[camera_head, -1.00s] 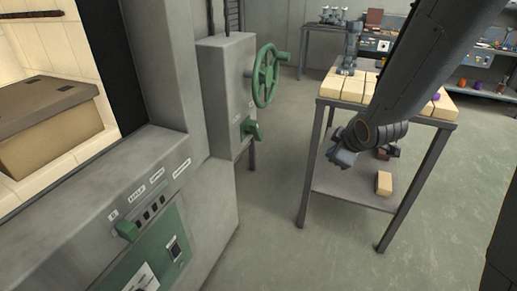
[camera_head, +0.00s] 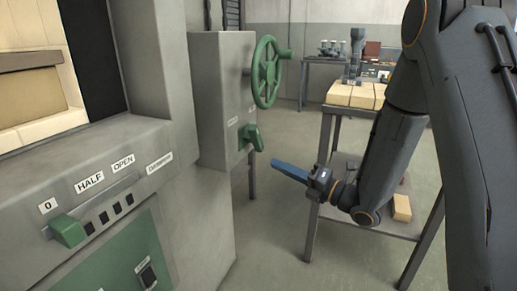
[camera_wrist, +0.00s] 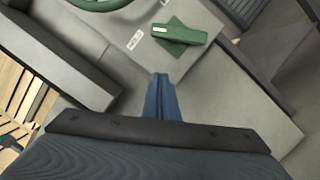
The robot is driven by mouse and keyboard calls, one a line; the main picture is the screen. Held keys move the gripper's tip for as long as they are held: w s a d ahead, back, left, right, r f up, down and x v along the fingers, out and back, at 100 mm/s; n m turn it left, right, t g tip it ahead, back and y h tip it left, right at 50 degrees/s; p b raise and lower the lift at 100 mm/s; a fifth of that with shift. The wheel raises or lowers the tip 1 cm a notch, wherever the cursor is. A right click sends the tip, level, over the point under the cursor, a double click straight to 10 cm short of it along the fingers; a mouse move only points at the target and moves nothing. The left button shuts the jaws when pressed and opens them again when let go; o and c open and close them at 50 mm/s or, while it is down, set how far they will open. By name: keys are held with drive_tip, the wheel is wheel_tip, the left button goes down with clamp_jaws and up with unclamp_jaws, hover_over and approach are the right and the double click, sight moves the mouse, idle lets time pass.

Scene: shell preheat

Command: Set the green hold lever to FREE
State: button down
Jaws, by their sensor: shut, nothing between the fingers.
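The green hold lever (camera_head: 250,138) sits on the side of the grey box, below the green handwheel. My gripper (camera_head: 275,163) is shut and empty, with blue fingers pointing at the box. It is to the right of the lever and slightly below it, apart from it. In the wrist view the shut fingers (camera_wrist: 158,82) point toward the lever with a gap between.
The green handwheel (camera_head: 266,72) stands out from the box above the lever. A furnace panel (camera_head: 100,200) with a green slide handle (camera_head: 68,231) is at the left. A table with pale blocks (camera_head: 352,95) stands behind my arm. Floor between the box and table is clear.

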sight(257, 142)
drive_tip(key=shift+a, duration=0.1)
drive_tip(key=w+a+r, duration=0.1)
drive_tip(key=w+a, duration=0.1)
drive_tip(key=w, duration=0.1)
drive_tip(key=w+a+r, duration=0.1)
drive_tip(key=w+a, duration=0.1)
drive_tip(key=w+a+r, duration=0.1)
drive_tip(key=w+a, duration=0.2)
drive_tip(key=shift+w+r, duration=0.1)
drive_tip(key=shift+w, duration=0.2)
drive_tip(key=shift+a+r+p, duration=0.1)
drive_tip(key=shift+a+p, duration=0.1)
drive_tip(key=shift+p, duration=0.2)
